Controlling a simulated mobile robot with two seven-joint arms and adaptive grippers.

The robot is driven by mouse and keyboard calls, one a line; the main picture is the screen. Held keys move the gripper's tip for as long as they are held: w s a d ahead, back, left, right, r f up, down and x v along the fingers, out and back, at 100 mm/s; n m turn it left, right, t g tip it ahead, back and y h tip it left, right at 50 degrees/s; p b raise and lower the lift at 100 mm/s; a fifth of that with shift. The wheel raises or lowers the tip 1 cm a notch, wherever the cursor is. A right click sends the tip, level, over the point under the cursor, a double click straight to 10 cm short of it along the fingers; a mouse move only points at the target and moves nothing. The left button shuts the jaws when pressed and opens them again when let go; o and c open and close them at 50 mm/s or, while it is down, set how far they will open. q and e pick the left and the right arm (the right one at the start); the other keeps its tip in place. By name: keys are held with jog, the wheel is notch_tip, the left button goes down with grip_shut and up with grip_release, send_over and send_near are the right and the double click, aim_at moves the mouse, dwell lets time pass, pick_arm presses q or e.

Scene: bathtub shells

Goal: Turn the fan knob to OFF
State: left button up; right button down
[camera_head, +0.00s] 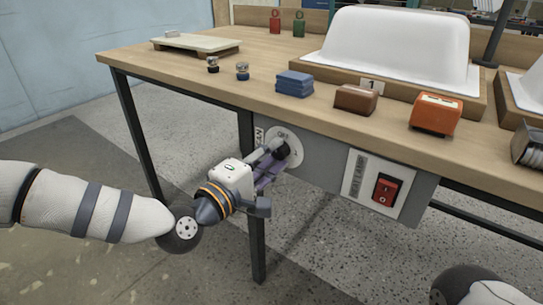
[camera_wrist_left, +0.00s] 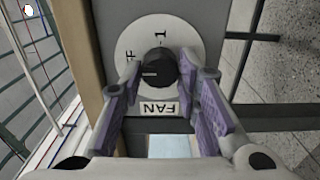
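The fan knob (camera_wrist_left: 158,68) is a dark round knob on a white dial plate (camera_wrist_left: 128,38), with a FAN label (camera_wrist_left: 160,108) beside it. The plate (camera_head: 297,153) also shows on the grey panel under the bench edge in the head view. A pale line on the knob points left in the wrist view. Part of the OFF lettering and a 1 mark show on the dial. My left gripper (camera_head: 275,160) is at the knob, its purple-padded fingers on either side of it, seemingly with small gaps. Contact is unclear. My right gripper is not in view.
A heat lamp panel (camera_head: 362,188) with a red rocker switch (camera_head: 386,190) is right of the dial. The wooden bench top (camera_head: 190,72) above carries blue cloths (camera_head: 294,83), a brown block (camera_head: 356,99), an orange box (camera_head: 435,114) and white tub shells (camera_head: 395,45). A dark bench leg (camera_head: 257,240) stands below my gripper.

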pick_arm(q)
jog(key=o, duration=0.3)
jog(key=v, duration=1.2)
jog(key=shift+r, duration=0.1)
